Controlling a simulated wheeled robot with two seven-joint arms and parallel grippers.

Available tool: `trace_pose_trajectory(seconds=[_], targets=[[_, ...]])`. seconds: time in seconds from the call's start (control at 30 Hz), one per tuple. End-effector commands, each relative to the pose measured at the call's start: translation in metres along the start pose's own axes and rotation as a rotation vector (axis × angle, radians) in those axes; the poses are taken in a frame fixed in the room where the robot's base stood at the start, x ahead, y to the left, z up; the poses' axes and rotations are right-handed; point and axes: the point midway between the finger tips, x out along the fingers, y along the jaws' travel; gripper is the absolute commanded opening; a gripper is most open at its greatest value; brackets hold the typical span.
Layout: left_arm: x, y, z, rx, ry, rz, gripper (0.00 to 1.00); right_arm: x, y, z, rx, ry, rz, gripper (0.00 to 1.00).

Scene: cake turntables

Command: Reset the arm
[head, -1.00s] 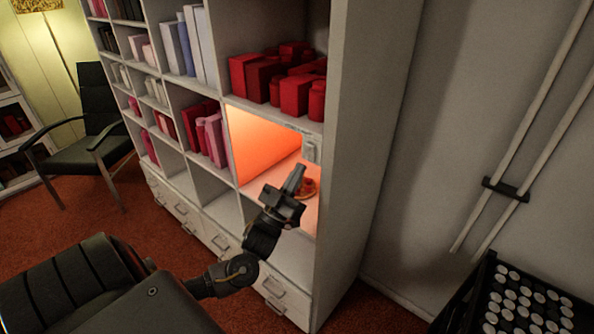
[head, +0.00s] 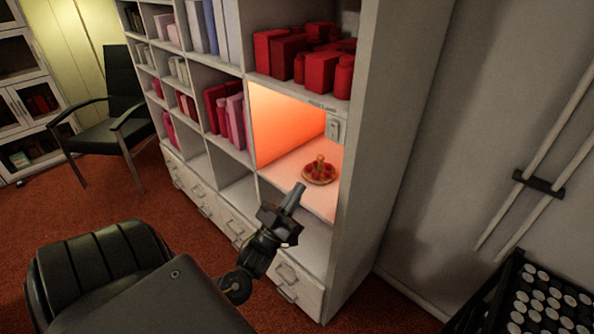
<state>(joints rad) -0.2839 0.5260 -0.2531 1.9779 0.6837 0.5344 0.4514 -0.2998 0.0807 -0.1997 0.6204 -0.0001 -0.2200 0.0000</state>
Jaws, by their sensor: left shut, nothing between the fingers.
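My left gripper (head: 296,194) is shut and empty. It points up in front of the shelf unit, below and to the left of the lit compartment's contents in the picture. A small turntable with a cake (head: 320,174) sits on the floor of the orange-lit compartment (head: 290,165), apart from the gripper. A short upright piece stands at the cake's middle. A grey switch (head: 334,128) is on the compartment's right side. My right gripper is not in view.
The white shelf unit (head: 388,130) holds red boxes (head: 310,58) above the lit compartment and books to the left. Drawers (head: 285,283) run along its bottom. A black chair (head: 120,110) stands at left. A black crate (head: 500,300) is at lower right.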

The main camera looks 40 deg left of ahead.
Motion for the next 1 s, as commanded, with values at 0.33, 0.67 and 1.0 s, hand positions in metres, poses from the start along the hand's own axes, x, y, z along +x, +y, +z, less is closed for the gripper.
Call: trace_pose_trajectory(seconds=[0.33,0.67,1.0], targets=[[0.000,0.000,0.000,0.004,0.000,0.000,0.00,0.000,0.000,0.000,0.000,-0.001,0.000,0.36],[-0.065,-0.019,0.131,0.211,-0.455,0.015,0.00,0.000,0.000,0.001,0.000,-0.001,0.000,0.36],[-0.294,-0.040,0.284,0.365,-1.197,0.068,0.00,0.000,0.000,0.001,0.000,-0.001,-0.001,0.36]])
